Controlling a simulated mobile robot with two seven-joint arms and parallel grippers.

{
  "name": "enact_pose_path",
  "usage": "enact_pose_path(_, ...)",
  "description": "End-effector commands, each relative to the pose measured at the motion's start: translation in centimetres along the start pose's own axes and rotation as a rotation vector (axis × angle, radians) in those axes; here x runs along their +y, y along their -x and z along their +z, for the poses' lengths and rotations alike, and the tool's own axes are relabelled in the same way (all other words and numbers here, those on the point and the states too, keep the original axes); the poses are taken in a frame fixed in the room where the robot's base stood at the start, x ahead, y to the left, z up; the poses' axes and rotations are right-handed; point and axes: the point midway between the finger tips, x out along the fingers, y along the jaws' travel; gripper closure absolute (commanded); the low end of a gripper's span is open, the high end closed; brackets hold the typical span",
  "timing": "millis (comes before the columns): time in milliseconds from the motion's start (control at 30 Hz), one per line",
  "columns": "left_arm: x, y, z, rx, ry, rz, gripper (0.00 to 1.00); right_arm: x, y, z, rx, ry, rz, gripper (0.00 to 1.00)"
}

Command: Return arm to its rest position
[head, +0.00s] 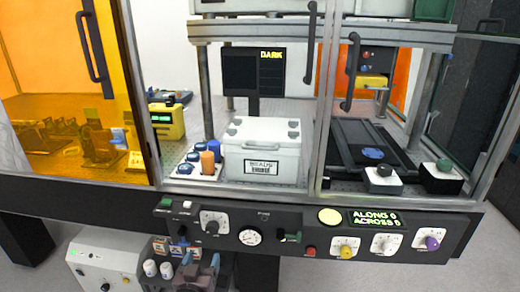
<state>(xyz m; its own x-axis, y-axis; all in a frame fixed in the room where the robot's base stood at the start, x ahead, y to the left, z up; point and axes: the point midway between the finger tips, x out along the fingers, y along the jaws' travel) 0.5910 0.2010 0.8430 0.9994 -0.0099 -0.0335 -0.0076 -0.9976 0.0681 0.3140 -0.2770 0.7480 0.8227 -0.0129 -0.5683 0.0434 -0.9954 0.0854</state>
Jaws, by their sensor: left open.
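My left gripper (201,261) is low in the head view, left of centre, in front of and below the dark control panel. Its two blue-tipped fingers point up and stand apart, with nothing seen between them. My right gripper is not in the view.
The dark control panel (285,217) with knobs, a gauge and a green display runs across the front. Behind it is the glazed cabinet with a white box (262,151). A grey unit (105,262) and white cylinders (151,268) stand left of my gripper. Grey floor shows at lower right.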

Motion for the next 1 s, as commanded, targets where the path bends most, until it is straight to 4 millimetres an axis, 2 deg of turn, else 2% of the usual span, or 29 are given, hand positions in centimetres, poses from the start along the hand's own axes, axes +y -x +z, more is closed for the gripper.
enact_pose_path(167, 0.0, 0.5, -1.7, -0.046, -0.011, 0.012, 0.3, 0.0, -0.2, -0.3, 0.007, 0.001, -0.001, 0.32)
enact_pose_path(367, -2.0, 5.1, 0.1, -0.158, -0.053, 0.01, 0.3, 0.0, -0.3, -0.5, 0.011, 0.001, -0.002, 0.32)
enact_pose_path(567, -4.2, 11.6, 3.0, -0.292, -0.098, 0.005, 0.3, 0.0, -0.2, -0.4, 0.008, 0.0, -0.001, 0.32)
enact_pose_path(800, -6.5, 21.3, 6.8, -0.458, -0.144, 0.002, 0.3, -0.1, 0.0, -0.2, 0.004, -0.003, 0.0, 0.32)
enact_pose_path(900, -7.2, 24.4, 8.2, -0.511, -0.155, -0.002, 0.3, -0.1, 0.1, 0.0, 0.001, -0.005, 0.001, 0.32)
enact_pose_path(1000, -7.7, 26.4, 9.3, -0.55, -0.158, -0.009, 0.3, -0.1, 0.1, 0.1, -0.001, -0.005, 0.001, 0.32)
